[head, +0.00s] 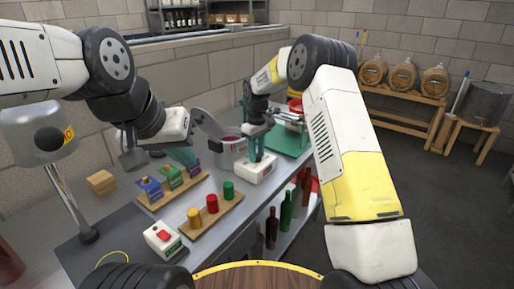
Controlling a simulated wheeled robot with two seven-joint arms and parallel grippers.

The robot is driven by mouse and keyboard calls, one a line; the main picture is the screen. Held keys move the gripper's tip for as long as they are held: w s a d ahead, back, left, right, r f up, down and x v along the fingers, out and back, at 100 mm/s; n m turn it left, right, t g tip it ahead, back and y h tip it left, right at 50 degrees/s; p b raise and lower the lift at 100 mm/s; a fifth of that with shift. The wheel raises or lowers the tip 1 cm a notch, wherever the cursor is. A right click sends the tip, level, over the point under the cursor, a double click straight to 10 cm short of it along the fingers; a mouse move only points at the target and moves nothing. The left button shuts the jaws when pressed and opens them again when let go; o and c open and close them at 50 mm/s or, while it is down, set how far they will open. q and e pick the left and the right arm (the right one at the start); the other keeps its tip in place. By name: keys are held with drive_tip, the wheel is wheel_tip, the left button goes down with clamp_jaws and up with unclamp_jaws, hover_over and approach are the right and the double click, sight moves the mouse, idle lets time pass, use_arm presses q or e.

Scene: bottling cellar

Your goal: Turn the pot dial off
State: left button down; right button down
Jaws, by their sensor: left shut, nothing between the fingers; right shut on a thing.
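A grey pot (228,150) stands on the bench at centre. In front of it is a white control box (254,176) with a small label on its front. My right gripper (257,160) points down onto the top of this box, its teal fingers shut on the pot dial, which they hide. I cannot tell which way the dial points. My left gripper (187,157) is shut and empty, left of the pot, close above the purple and green blocks.
Blue (149,188) and green (171,177) blocks sit on a wooden board. Yellow, red and green cylinders (212,204) stand on another. A white box with a red switch (163,238) is nearer me. Bottles (286,212) stand on a lower shelf.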

drive_tip(key=n, duration=0.5)
drive_tip(key=shift+n, duration=0.3)
idle(0.4)
drive_tip(key=c, duration=1)
unclamp_jaws()
drive_tip(key=shift+c, duration=0.2)
drive_tip(key=shift+r, duration=0.1)
wheel_tip(320, 180, up, 7)
drive_tip(key=shift+f, duration=0.1)
drive_tip(key=shift+r, duration=0.45)
